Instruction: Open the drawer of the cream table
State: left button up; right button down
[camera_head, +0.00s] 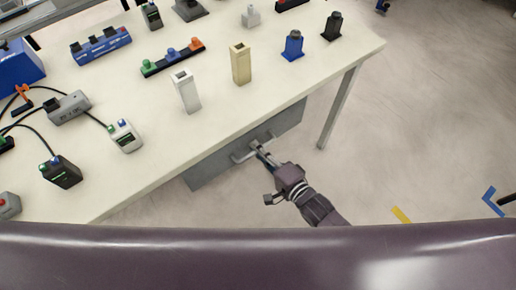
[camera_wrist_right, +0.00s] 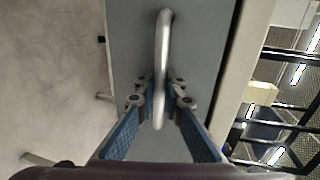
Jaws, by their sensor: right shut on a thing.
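The cream table (camera_head: 140,172) fills the upper left of the head view, with a grey drawer (camera_head: 210,173) under its near edge. The drawer front also shows in the right wrist view (camera_wrist_right: 205,60), beside the table's pale edge. A curved metal handle (camera_head: 240,156) sticks out from the drawer front, and it runs down the middle of the wrist view (camera_wrist_right: 163,45). My right gripper (camera_head: 259,149) is shut on the handle, with its blue fingers on either side in the wrist view (camera_wrist_right: 160,96). I see no clear gap at the drawer's top. My left gripper is out of view.
On the tabletop stand a white block (camera_head: 187,92), a tan block (camera_head: 241,65), a blue piece (camera_head: 293,45), a black piece (camera_head: 332,27) and several small devices. A table leg (camera_head: 338,108) stands right of the drawer. The floor (camera_head: 430,130) to the right is mostly clear.

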jog(key=shift+s+d, duration=0.1)
jog(key=f+p+v, duration=0.2)
jog(key=v, duration=1.1)
jog(key=s+f+p+v, duration=0.1)
jog(key=f+p+v, duration=0.2)
jog(key=v, duration=1)
jog(key=shift+d+f, duration=0.2)
jog(key=shift+d, duration=0.15)
jog(key=c, duration=2.3)
grip_release()
jog(key=v, duration=1.2)
